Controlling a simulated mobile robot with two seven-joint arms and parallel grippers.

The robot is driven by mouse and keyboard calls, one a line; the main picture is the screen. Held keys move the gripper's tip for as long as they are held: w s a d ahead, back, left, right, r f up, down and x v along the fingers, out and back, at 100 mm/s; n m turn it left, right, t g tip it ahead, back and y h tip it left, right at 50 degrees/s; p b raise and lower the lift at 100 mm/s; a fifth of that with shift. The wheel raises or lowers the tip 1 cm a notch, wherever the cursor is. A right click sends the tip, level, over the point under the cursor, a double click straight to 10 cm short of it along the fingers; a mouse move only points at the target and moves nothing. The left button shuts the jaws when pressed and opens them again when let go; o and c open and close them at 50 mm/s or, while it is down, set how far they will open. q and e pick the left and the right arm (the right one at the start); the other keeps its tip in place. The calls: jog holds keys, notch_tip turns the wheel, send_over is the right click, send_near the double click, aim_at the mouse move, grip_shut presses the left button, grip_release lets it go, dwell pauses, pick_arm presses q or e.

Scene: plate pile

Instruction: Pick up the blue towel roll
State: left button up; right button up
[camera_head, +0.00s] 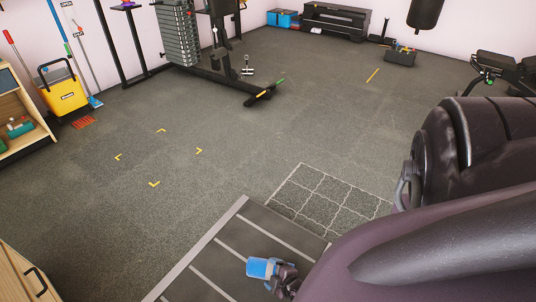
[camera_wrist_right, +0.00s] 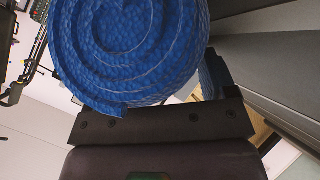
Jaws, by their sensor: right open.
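The blue towel roll (camera_head: 260,267) is on the dark, pale-striped surface at the bottom centre of the head view. My right gripper (camera_head: 279,272) is right at the roll's right side, its dark fingers open and overlapping it in the picture. In the right wrist view the roll (camera_wrist_right: 130,45) fills the top centre, its spiral end facing the camera, directly in front of the gripper's dark palm. The roll hides much of the space between the fingers, so I cannot tell whether they touch it. My left gripper is not in view.
The striped surface (camera_head: 208,257) has bare room left of the roll. A wooden cabinet (camera_head: 22,278) stands at the lower left. The floor beyond is open, with yellow corner marks. A weight machine (camera_head: 184,38) and a yellow bucket (camera_head: 62,92) stand farther back.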

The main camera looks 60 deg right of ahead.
jog(key=shift+w, duration=0.15)
jog(key=shift+c, duration=0.3)
jog(key=c, duration=0.6)
jog(key=shift+r, duration=0.15)
